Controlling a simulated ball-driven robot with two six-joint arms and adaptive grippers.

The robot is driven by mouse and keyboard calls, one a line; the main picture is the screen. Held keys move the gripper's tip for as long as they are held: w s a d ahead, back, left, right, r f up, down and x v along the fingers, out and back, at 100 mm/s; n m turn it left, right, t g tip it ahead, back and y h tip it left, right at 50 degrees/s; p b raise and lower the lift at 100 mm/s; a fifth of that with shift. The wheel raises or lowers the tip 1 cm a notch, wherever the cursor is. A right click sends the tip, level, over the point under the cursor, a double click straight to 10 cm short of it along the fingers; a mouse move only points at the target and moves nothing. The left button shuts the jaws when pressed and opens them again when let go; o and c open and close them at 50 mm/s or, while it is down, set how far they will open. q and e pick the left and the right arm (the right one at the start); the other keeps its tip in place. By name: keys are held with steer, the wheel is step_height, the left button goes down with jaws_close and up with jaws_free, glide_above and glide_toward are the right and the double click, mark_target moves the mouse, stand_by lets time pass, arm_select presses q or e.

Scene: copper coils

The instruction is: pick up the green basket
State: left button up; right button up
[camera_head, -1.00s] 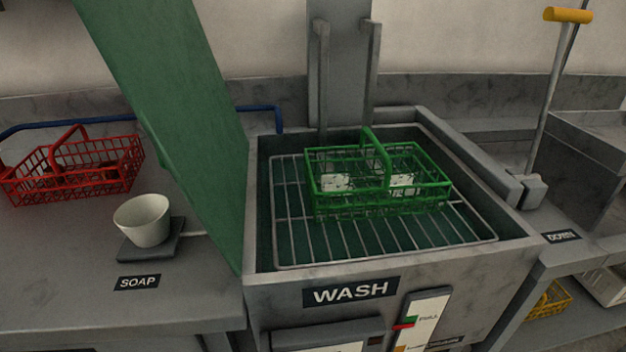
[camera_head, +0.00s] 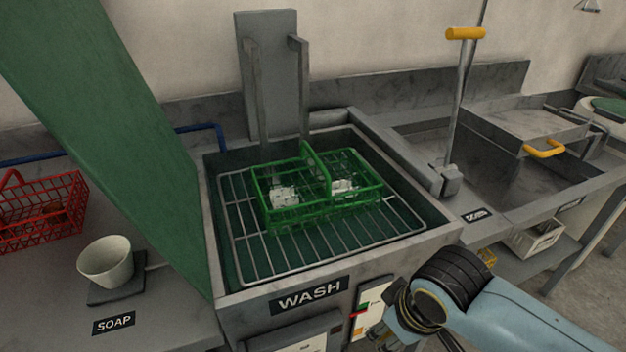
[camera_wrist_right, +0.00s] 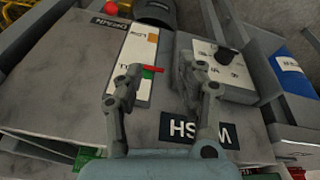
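The green basket (camera_head: 318,196), of open wire mesh with an arched handle, sits upright on the wire rack (camera_head: 262,265) inside the wash basin. A few pale items lie inside it. My right gripper (camera_head: 397,325) is in front of the basin, low by its front panel, apart from the basket. My left gripper is not in view.
The basin's raised walls (camera_head: 350,263) surround the basket. A slanted green panel (camera_head: 120,140) stands at left, near a red basket (camera_head: 42,212) and a white cup (camera_head: 106,262). A lever with a yellow handle (camera_head: 465,33) rises at right. Space above the basket is open.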

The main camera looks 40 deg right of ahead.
steer(key=w+r+p, duration=0.1)
steer(key=w+r, duration=0.2)
steer(key=r, duration=0.3)
steer(key=w+r+p, duration=0.2)
steer(key=w+r, duration=0.1)
steer(key=r, duration=0.4)
steer(key=m+t, duration=0.1)
steer(key=m, duration=0.2)
glide_toward(315, 155)
steer(key=shift+s+f, duration=0.25)
steer(key=shift+f, duration=0.1)
steer(key=x, duration=0.5)
steer(key=shift+w, duration=0.2)
steer(key=x, duration=0.5)
steer(key=shift+w+f+p, duration=0.1)
steer(key=shift+w+p, duration=0.1)
steer(key=shift+p, duration=0.2)
steer(key=shift+f, duration=0.2)
jaws_close()
